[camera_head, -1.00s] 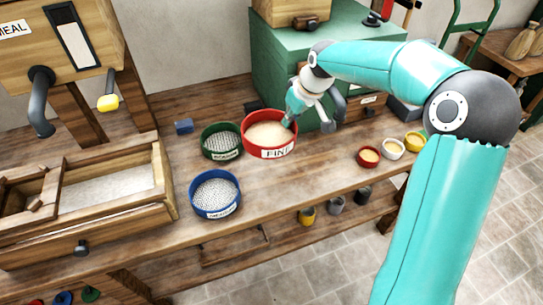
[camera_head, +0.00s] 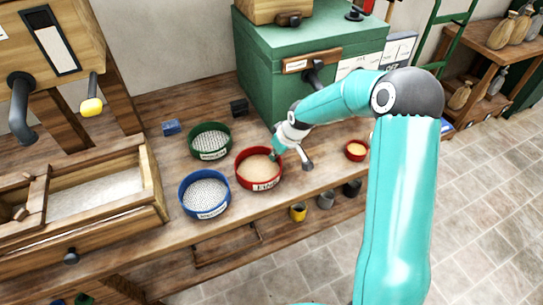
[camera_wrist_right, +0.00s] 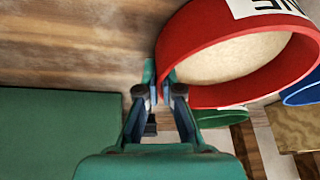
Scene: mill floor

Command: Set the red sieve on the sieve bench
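The red sieve (camera_head: 262,184), labelled FINE and filled with pale meal, is at the wooden bench (camera_head: 155,95), right of the other sieves. I cannot tell whether it touches the bench top. My right gripper (camera_head: 275,153) is at its far right rim. In the right wrist view, the fingers (camera_wrist_right: 157,80) are closed about the red rim (camera_wrist_right: 215,97). A green sieve (camera_head: 210,154) stands behind left of it and a blue sieve (camera_head: 206,212) front left, both with pale grains. My left gripper is not in view.
A blue block (camera_head: 171,127) and a dark block (camera_head: 239,107) lie at the back. A small red bowl (camera_head: 356,157) is at right, partly behind my arm. A wooden meal trough (camera_head: 153,195) fills the left.

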